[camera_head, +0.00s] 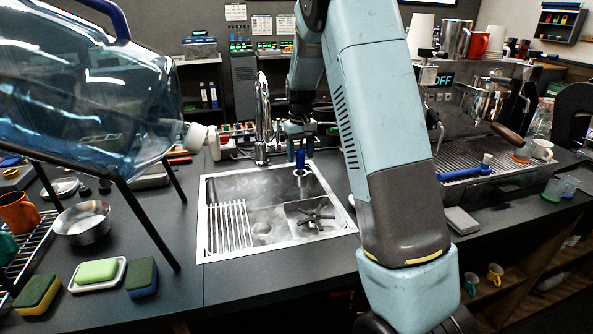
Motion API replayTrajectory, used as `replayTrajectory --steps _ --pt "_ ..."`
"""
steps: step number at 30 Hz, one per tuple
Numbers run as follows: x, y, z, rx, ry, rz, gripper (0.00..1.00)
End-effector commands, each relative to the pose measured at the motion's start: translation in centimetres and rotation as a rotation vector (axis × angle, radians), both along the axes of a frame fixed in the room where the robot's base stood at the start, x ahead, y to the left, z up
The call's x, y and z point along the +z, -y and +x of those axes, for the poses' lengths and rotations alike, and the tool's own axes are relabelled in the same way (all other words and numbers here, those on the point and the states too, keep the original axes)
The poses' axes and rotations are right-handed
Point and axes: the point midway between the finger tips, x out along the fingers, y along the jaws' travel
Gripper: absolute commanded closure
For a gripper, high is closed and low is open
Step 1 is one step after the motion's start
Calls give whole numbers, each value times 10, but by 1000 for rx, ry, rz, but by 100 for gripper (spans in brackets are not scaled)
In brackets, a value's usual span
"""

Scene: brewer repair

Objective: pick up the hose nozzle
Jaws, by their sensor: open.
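A small blue upright piece (300,159), which looks like the hose nozzle, stands at the back right of the sink (205,240). A pale round part shows at its foot. My gripper (298,144) is open, pointing down, just above and around the top of the blue piece. At this size I cannot tell whether the fingers touch it. My arm comes down through the middle right of the view and hides part of the counter behind it.
A chrome faucet (262,115) stands just left of my gripper. A large water bottle (90,95) on a black stand fills the left. An espresso machine (470,110) with a blue-handled brush (465,173) is at right.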

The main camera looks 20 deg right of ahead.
Motion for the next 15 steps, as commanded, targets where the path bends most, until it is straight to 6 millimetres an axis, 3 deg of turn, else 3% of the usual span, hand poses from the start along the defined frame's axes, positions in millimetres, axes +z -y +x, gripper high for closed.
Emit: replayTrajectory --steps 6,13,15 --pt "-26 1 1 0 0 0 40" --pt "-27 1 1 0 1 0 40" --pt "-27 1 1 1 1 0 47"
